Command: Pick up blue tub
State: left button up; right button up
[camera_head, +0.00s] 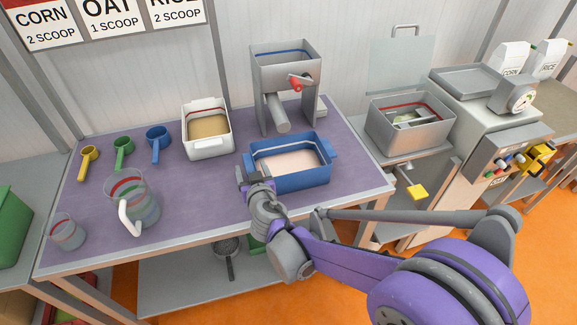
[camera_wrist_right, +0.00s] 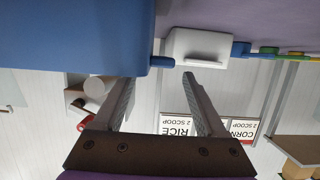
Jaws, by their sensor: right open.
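The blue tub (camera_head: 302,180) stands on the purple mat in front of the hand mill, with pale pinkish material in it. It has a handle tab at each end. My right gripper (camera_head: 251,177) is at the tub's left end, and its fingers hide part of that end. In the right wrist view the picture is upside down. The tub (camera_wrist_right: 75,40) fills the upper left, and its handle (camera_wrist_right: 162,61) lies just beyond the gap between the open, empty fingers (camera_wrist_right: 160,80). I cannot tell whether a finger touches the tub. My left gripper is not in view.
A grey mill (camera_head: 285,65) stands behind the tub. A white tub (camera_head: 208,148) of tan grain is to its left. A clear jug (camera_head: 132,205), a small cup (camera_head: 68,235) and coloured scoops (camera_head: 123,150) stand farther left. A metal bin (camera_head: 408,135) is right.

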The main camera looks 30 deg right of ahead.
aim_at(249, 161)
jog(key=x, duration=0.5)
jog(key=shift+s+f, duration=0.1)
grip_shut()
